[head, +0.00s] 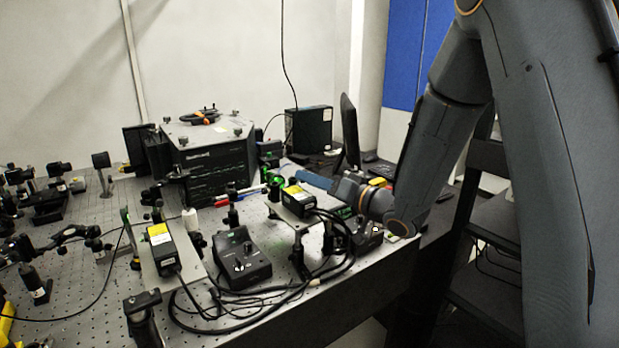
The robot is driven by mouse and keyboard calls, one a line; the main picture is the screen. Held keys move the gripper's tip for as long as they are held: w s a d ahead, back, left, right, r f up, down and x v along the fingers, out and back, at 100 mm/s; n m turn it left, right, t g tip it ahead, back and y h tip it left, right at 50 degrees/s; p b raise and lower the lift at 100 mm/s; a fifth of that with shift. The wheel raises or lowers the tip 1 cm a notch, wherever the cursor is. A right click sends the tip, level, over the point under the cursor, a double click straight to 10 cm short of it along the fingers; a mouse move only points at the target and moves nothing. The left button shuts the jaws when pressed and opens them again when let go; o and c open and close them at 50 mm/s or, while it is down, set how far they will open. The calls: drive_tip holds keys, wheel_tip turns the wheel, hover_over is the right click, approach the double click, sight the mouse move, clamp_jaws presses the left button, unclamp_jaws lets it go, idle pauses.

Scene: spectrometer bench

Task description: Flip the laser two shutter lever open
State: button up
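Two black laser boxes with yellow labels stand on raised plates: one at the left (164,254), one farther right (299,198). Which one is laser two is not readable here. A green glow shows near the right box, and the shutter levers are too small to make out. My arm reaches in from the right, and its end with my gripper (343,187) is beside and just behind the right laser box. A blue piece shows at its left end. The fingers are not clear, so I cannot tell whether they are open or touching anything.
A black control box (241,260) sits between the lasers, with looping black cables (262,303) in front. A large black instrument (205,155) stands behind. Optic mounts crowd the left side of the perforated bench (85,290). A monitor (349,132) stands at the back right.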

drive_tip(key=shift+w+a, duration=0.25)
drive_tip(key=shift+a, duration=0.05)
clamp_jaws()
drive_tip(key=m, duration=0.1)
drive_tip(key=f+m, duration=0.1)
drive_tip(key=m, duration=0.1)
drive_tip(key=d+m+t+p, duration=0.1)
drive_tip(key=m, duration=0.1)
drive_tip(key=shift+w+f+y, duration=0.3)
drive_tip(key=shift+f, duration=0.05)
unclamp_jaws()
